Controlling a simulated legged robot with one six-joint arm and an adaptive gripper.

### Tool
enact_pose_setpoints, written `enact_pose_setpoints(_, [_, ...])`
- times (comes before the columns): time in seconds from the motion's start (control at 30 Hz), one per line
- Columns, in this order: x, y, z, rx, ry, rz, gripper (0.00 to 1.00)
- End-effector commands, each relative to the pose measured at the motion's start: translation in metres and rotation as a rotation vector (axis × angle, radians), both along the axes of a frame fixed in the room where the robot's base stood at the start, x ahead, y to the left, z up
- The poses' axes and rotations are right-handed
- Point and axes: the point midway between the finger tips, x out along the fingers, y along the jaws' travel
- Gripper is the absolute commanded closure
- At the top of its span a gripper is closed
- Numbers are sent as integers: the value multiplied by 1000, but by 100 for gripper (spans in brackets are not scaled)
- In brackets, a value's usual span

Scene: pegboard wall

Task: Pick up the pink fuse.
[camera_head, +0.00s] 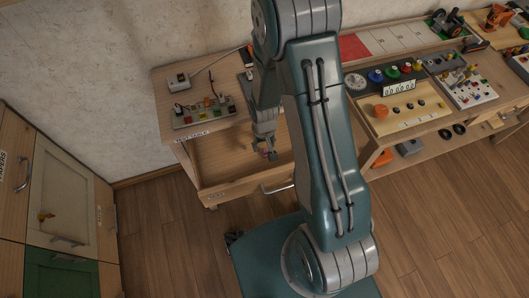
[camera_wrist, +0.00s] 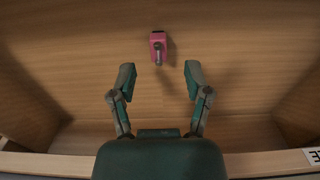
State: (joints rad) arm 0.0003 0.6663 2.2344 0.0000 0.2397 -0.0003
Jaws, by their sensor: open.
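The pink fuse (camera_wrist: 157,38) lies on the bare wooden surface in the wrist view, with a short grey metal end pointing toward my gripper. My gripper (camera_wrist: 159,78) is open and empty, its two teal-tipped fingers spread wide. The fuse is ahead of the fingertips, roughly centred between them, and does not appear to be touched. In the head view my gripper (camera_head: 268,150) hangs over the open wooden drawer or shelf (camera_head: 225,155) under the test table, and the fuse there is too small to make out surely.
Wooden side walls and a front rim (camera_wrist: 265,163) bound the space around the fuse. A fuse panel (camera_head: 205,112) stands on the table top above. A workbench (camera_head: 400,125) with many parts is at the right. Cabinets (camera_head: 60,200) stand at the left.

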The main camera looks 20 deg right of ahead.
Motion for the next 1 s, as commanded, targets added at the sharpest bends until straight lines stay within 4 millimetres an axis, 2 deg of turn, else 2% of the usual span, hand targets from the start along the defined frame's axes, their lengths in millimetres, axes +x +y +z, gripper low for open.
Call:
enact_pose_setpoints(0.1, [-1, -1, -19, 0, 5, 0, 37])
enact_pose_setpoints(0.2, [0, -1, -29, 0, 3, 0, 37])
enact_pose_setpoints(0.5, [0, -1, -33, 0, 0, 0, 37])
enact_pose_setpoints(0.53, [0, -1, -33, 0, 0, 0, 46])
enact_pose_setpoints(0.6, [0, -1, -33, 0, 1, 0, 72])
enact_pose_setpoints(0.7, [0, -1, -33, 0, 1, 0, 99])
enact_pose_setpoints(1.0, [0, -1, -33, 0, 1, 0, 100])
